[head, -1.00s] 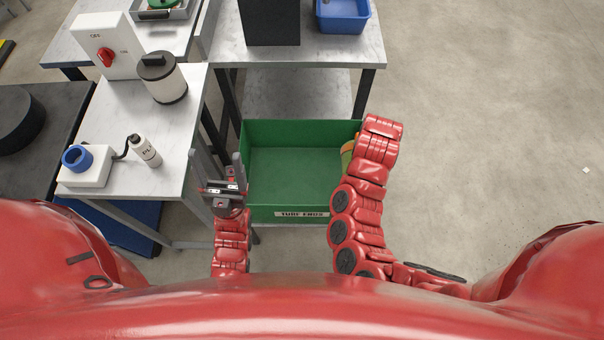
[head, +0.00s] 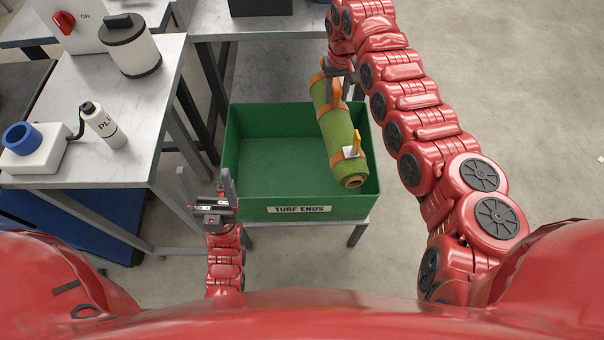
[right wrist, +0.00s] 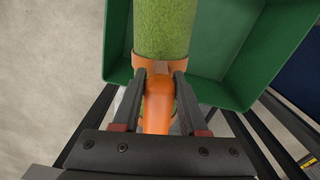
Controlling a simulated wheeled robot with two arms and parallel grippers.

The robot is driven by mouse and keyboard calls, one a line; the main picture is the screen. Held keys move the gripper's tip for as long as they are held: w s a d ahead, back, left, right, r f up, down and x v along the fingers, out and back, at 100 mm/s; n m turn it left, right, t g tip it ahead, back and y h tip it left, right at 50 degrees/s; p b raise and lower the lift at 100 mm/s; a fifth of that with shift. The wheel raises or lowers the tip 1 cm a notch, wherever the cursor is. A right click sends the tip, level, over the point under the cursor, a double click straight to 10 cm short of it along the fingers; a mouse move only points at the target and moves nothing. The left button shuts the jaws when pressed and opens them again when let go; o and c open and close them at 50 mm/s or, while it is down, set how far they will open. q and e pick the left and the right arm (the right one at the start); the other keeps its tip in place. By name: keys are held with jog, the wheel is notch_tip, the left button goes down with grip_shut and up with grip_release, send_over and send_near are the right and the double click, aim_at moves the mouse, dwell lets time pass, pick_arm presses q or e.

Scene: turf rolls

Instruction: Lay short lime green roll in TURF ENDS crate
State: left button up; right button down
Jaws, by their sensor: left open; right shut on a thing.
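The lime green roll (head: 328,118) has orange straps and a small white tag. It lies over the right part of the green TURF ENDS crate (head: 228,150), its far end past the back rim and its near end inside the crate's outline. Whether it touches the crate floor is unclear. My right gripper (head: 338,76) is shut on an orange part at the roll's far end. In the right wrist view the jaws (right wrist: 160,88) pinch this orange piece, with the green roll (right wrist: 163,30) beyond. My left gripper (head: 207,186) is open and empty, just left of the crate's near left corner.
The crate stands on a low metal stand (head: 357,228). A metal table (head: 70,155) on the left holds a white canister (head: 135,52), a bottle (head: 103,123) and a blue-ringed device (head: 25,145). The crate's left half is empty. Open floor lies right.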

jog(key=w+d+f+b, duration=0.1)
jog(key=f+b, duration=0.1)
jog(key=b, duration=0.5)
jog(key=shift+w+d, duration=0.15)
jog(key=shift+d, duration=0.25)
jog(key=d+b, duration=0.1)
jog(key=b, duration=0.1)
jog(key=s+d+m+b, duration=0.1)
jog(key=d+b, duration=0.1)
jog(key=s+d+m+b, duration=0.1)
jog(key=b, duration=0.2)
jog(key=shift+s+d+f, duration=0.1)
jog(key=shift+d+f, duration=0.2)
jog(key=shift+d, duration=0.05)
jog(key=shift+a, duration=0.1)
